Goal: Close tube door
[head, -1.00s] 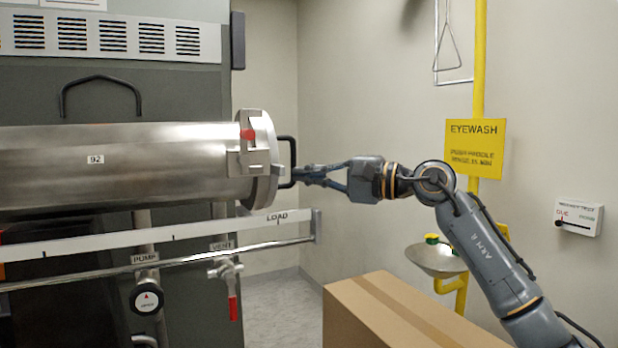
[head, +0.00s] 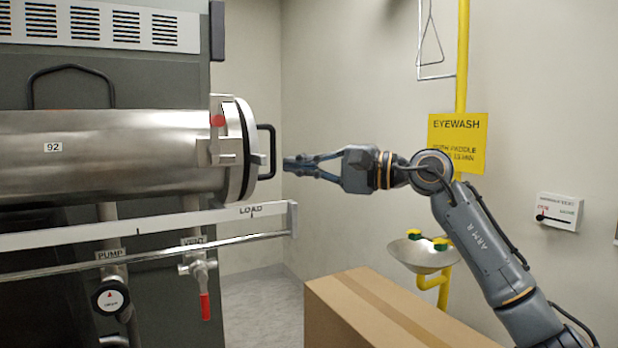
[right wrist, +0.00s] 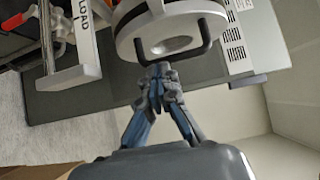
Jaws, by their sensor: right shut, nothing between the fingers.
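The tube (head: 120,155) is a long steel cylinder marked 92 on the left in the head view. Its round door (head: 246,135) is at the right end, with a dark ring between it and the tube's collar. I cannot tell whether this ring is a gap or a seal. The dark U-shaped door handle (head: 271,150) sticks out to the right. It also shows in the right wrist view (right wrist: 207,40). My right gripper (head: 288,164) is shut and empty, just right of the handle and apart from it in the head view. My left gripper is out of view.
A rail marked LOAD (head: 150,228) runs below the tube, with valves (head: 110,296) under it. A cardboard box (head: 370,310) stands below my right arm. An eyewash basin (head: 422,256) and a yellow pipe are by the right wall.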

